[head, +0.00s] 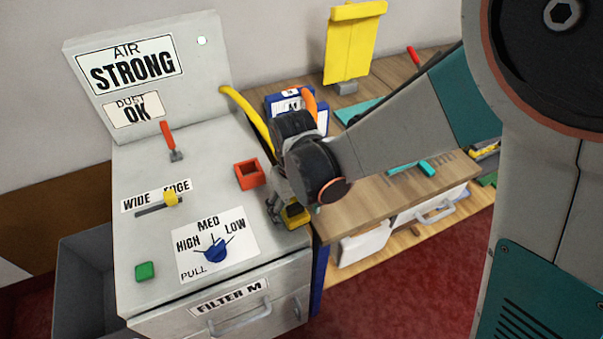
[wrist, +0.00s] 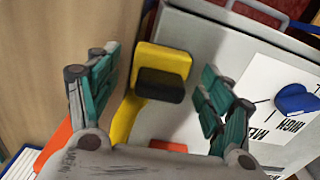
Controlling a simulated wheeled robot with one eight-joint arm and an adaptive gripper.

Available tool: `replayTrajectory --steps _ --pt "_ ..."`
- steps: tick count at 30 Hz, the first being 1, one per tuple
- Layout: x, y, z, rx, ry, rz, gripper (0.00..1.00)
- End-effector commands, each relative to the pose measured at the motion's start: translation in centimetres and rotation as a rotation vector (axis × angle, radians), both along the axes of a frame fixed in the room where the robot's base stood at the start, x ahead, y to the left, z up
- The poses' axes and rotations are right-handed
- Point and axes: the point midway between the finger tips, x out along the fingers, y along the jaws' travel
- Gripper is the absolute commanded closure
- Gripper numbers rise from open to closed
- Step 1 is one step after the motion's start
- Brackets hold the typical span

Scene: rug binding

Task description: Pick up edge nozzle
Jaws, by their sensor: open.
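The likely edge nozzle is a yellow block with a dark pad (head: 297,214), at the right edge of the grey machine's top (head: 215,120). In the wrist view the yellow and black nozzle (wrist: 163,62) lies between and beyond my fingertips, with a yellow strip running down from it. My gripper (wrist: 160,72) is open, with one teal finger on each side and a gap to the nozzle on both sides. In the head view my gripper (head: 287,208) is just over the machine's right edge, and my wrist hides part of it.
A red square holder (head: 249,174), a blue knob (head: 215,250), a yellow slider (head: 171,198) and a red lever (head: 170,142) stand on the machine. A yellow hose (head: 248,115) rises behind my wrist. A wooden bench (head: 375,205) adjoins on the right, with blue boxes (head: 284,103) at its back.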

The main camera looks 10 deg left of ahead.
Motion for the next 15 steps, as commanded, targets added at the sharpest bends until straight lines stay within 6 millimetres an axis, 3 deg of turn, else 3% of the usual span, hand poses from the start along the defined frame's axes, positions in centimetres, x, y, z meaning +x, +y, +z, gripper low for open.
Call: replayTrajectory --steps 2,9,15 --pt "0.01 0.01 -0.99 0.0 0.0 0.0 0.27" --pt "0.01 0.01 -0.91 0.0 0.0 0.0 0.27" --pt "0.01 0.01 -0.9 0.0 0.0 0.0 0.72"
